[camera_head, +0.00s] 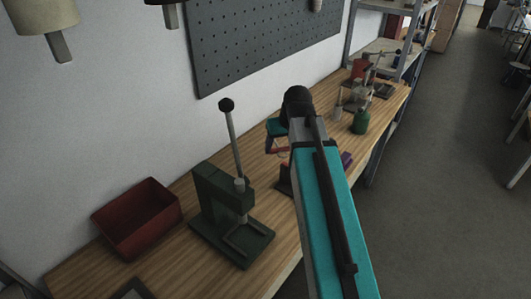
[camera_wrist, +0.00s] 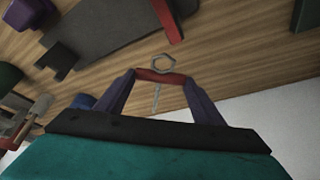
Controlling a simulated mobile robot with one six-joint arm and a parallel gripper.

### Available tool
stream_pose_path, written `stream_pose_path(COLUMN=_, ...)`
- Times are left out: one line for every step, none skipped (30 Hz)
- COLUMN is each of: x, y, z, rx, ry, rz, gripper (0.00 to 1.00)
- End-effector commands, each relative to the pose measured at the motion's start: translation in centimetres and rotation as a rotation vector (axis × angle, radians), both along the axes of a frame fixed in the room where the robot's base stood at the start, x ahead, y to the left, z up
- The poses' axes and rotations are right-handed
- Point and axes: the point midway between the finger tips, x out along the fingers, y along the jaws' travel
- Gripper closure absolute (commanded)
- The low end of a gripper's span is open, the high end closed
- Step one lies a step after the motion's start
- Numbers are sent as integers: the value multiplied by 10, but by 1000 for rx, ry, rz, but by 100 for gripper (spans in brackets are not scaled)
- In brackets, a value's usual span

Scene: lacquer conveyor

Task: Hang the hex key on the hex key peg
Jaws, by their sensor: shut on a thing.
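My gripper (camera_wrist: 160,76) is shut on a thin grey piece with a hexagonal ring at one end, which I take to be the hex key (camera_wrist: 156,98). In the wrist view the ring sticks out beyond the red fingertips and the shaft runs back between the fingers. In the head view my gripper (camera_head: 278,149) is above the wooden bench, partly hidden by my arm, and the key cannot be made out. A dark pegboard (camera_head: 255,45) is on the wall behind. I cannot single out the hex key peg in either view.
A green lever press (camera_head: 215,200) with a tall handle stands on the bench (camera_head: 180,270), left of my arm. A red bin (camera_head: 137,220) is further left. A green bottle (camera_head: 360,121) and other items stand at the far end. A metal shelf (camera_head: 350,30) is beyond.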

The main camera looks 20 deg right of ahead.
Motion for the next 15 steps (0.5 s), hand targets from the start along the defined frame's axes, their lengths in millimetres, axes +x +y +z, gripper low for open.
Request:
stream_pose_path(x=5, y=-14, z=2, rx=1, ry=-1, rz=-6, gripper=61)
stream_pose_path(x=6, y=-22, z=2, rx=2, ry=-2, rz=-5, gripper=61)
stream_pose_path(x=7, y=-32, z=3, rx=1, ry=-2, rz=-5, gripper=61)
stream_pose_path(x=8, y=-39, z=4, rx=1, ry=-2, rz=-4, gripper=61)
stream_pose_path(x=9, y=-48, z=4, rx=1, ry=-2, rz=-4, gripper=61)
stream_pose_path(x=10, y=-59, z=5, rx=0, ry=-1, rz=-3, gripper=61)
stream_pose_path(x=10, y=-68, z=5, rx=0, ry=-1, rz=-2, gripper=61)
stream_pose_path(x=10, y=-76, z=5, rx=0, ry=0, rz=-1, gripper=61)
stream_pose_path(x=10, y=-89, z=6, rx=-1, ry=1, rz=1, gripper=61)
stream_pose_path(x=10, y=-98, z=6, rx=-2, ry=2, rz=3, gripper=61)
stream_pose_path(x=9, y=-108, z=6, rx=-3, ry=4, rz=4, gripper=61)
stream_pose_path(x=8, y=-119, z=7, rx=-4, ry=5, rz=9, gripper=61)
stream_pose_path(x=7, y=-128, z=7, rx=-4, ry=7, rz=10, gripper=61)
stream_pose_path(x=6, y=-136, z=7, rx=-4, ry=9, rz=13, gripper=61)
stream_pose_path(x=5, y=-147, z=7, rx=-5, ry=11, rz=15, gripper=61)
